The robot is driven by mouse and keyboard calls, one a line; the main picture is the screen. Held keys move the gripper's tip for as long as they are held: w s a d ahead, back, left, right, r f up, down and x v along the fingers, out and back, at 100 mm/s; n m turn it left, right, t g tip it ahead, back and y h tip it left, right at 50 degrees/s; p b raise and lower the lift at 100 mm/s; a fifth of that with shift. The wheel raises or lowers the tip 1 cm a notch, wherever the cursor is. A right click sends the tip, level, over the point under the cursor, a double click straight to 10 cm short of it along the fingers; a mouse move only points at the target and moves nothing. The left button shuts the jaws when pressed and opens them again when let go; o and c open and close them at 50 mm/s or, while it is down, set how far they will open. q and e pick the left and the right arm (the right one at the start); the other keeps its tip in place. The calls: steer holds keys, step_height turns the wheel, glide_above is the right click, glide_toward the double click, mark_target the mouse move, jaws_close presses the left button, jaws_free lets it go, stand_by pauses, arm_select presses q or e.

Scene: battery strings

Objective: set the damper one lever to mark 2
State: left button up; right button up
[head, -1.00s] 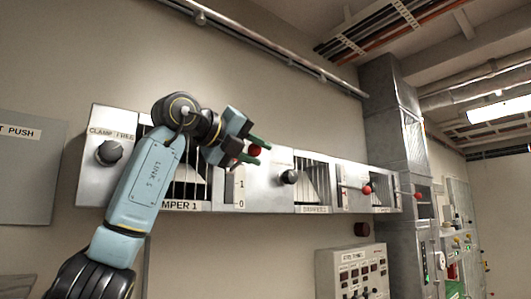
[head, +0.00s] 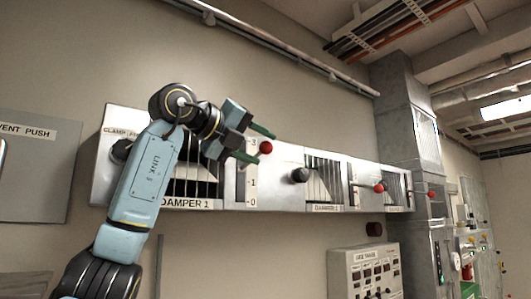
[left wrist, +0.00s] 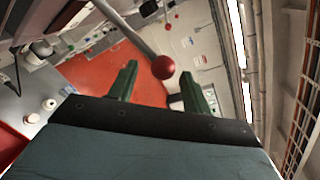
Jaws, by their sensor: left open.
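The damper one lever ends in a red ball (head: 266,147), just right of the fingertips of my left gripper (head: 254,145) in the head view. My left gripper is open, its two green fingers apart. In the left wrist view the red ball (left wrist: 163,67) and its pale rod show between the fingertips (left wrist: 158,75), with gaps on both sides. The damper one scale (head: 252,187) shows 3, 1 and 0. The mark 2 is hidden behind the lower finger, and the ball appears near the 3. My right gripper is not in view.
Another dark knob (head: 300,175) and a second red-balled lever (head: 379,187) lie to the right.

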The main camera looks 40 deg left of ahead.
arm_select(q)
steer(key=b+v, duration=0.1)
steer(key=v, duration=0.9)
steer(key=shift+s, duration=0.4)
